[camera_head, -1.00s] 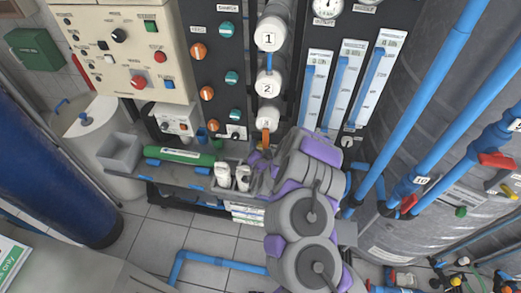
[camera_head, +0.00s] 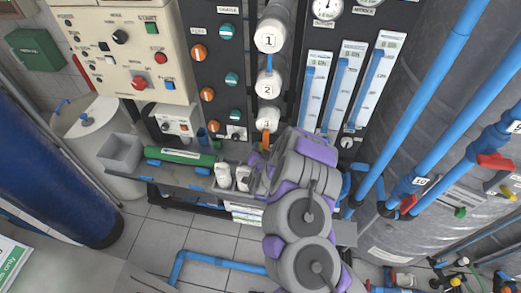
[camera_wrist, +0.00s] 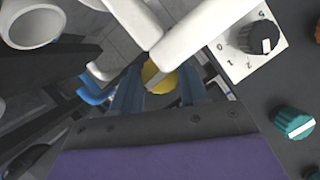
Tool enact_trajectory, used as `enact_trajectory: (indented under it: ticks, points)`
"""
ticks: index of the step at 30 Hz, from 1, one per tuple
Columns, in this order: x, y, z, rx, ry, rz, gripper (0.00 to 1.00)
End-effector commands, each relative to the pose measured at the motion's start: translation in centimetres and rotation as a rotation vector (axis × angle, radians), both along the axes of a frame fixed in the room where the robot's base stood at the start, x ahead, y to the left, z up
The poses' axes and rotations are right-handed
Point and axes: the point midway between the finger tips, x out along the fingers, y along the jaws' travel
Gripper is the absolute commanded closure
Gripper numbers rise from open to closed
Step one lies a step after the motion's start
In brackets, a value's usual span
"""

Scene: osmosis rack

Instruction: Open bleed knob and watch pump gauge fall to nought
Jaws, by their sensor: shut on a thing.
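A yellow knob (camera_wrist: 158,78) sits between the two fingers of my gripper (camera_wrist: 160,92) in the wrist view. The gripper is shut on it, and the fingers partly cover it. I take this to be the bleed knob; no label on it is readable. In the head view my gripper and the knob are largely hidden behind my grey and purple arm, below the white tube marked 3 (camera_head: 267,117). Two round gauges show at the top of the head view, one (camera_head: 327,9) nearly whole and one (camera_head: 370,2) cut off. Their needles are too small to read.
A black numbered dial (camera_wrist: 258,36) and a teal knob (camera_wrist: 293,122) are close by at the right of the wrist view. Pale pipes (camera_wrist: 190,35) cross near the fingers. A bench with a grey box (camera_head: 121,152) and green cylinder (camera_head: 180,157) is left of my arm.

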Motion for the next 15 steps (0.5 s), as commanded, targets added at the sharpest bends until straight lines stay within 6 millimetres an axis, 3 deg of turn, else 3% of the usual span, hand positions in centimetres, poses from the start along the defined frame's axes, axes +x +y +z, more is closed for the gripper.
enact_trajectory:
  ticks: [15]
  points:
    - [0.06, 0.37, 0.29, -0.328, 0.063, 0.003, 0.87]
